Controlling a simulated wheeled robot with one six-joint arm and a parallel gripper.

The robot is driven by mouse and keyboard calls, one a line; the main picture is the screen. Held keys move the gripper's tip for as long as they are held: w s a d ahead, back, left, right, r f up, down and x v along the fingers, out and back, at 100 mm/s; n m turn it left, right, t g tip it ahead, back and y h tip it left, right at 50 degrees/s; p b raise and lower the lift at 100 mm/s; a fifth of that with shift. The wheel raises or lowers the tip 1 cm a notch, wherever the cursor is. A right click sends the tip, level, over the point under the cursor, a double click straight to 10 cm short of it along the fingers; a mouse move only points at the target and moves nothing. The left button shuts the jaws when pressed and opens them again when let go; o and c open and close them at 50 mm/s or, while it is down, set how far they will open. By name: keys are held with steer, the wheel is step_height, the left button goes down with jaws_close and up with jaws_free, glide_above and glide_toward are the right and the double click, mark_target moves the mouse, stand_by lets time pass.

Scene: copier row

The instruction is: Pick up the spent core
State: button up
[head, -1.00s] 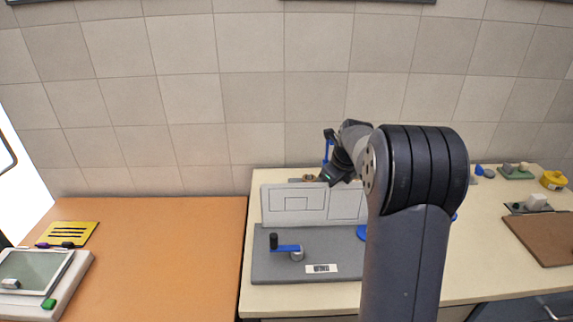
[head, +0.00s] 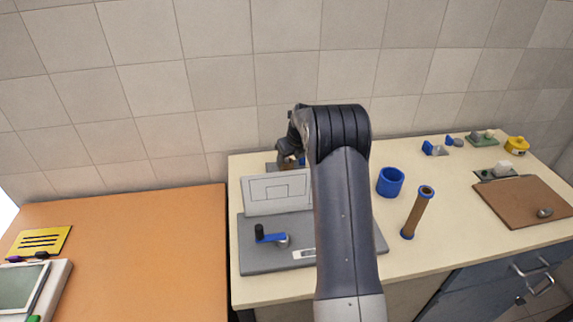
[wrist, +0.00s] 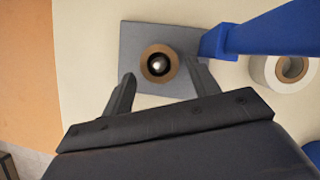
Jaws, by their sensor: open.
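In the wrist view, a brown ring-shaped core (wrist: 147,72) is seen end-on, around a shiny rounded metal tip, over a grey square plate (wrist: 138,33). I take it for the spent core. My gripper (wrist: 160,74) is open, its two dark fingertips on either side of the core with gaps; contact is not visible. In the head view, my gripper (head: 291,155) is behind the upright light panel (head: 262,193), and a small brown part there is mostly hidden.
A blue bar (wrist: 265,32) passes close to the right finger, with a white roll (wrist: 263,72) beyond it. The grey crank base (head: 258,259), blue cup (head: 391,182) and brown board (head: 510,204) occupy the cream table. The orange table (head: 150,250) is largely clear.

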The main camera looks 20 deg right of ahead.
mark_target(288, 160)
steer(key=shift+p+x, duration=0.65)
steer(key=shift+x, duration=1.35)
steer(key=shift+c, duration=0.5)
steer(key=c, duration=0.6)
